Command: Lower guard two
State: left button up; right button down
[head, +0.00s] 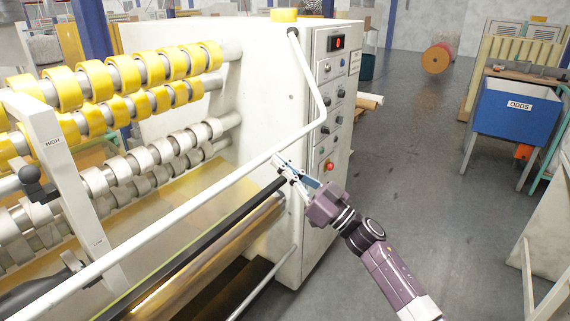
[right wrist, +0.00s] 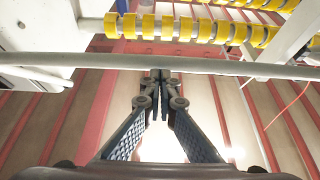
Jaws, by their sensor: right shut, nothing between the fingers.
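The guard appears to be the long white bent bar (head: 190,220) across the front of the tape machine; no label marks it as guard two. It rises along the control panel's edge to a dark pivot near the top. My right gripper (head: 280,163) is beside the bar's lower bend, in front of the machine's end cabinet. In the right wrist view its fingers (right wrist: 160,78) are shut and empty, with tips just below or against the white bar (right wrist: 225,68). I cannot tell whether they touch. My left gripper is not in view.
Yellow tape rolls (head: 97,83) sit on the upper shafts. The control panel (head: 331,100) has a red button. A post marked HIGH and LOW (head: 70,185) stands at left. A blue bin (head: 515,110) stands at right. The floor between (head: 420,190) is clear.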

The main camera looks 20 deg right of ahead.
jog(key=shift+t, duration=0.3)
jog(key=w+a+f+b, duration=0.1)
jog(key=b, duration=0.1)
jog(key=w+a+f+b, duration=0.1)
jog(key=w+b, duration=0.1)
jog(key=b, duration=0.1)
jog(key=shift+w+a+f, duration=0.1)
jog(key=shift+a+f, duration=0.15)
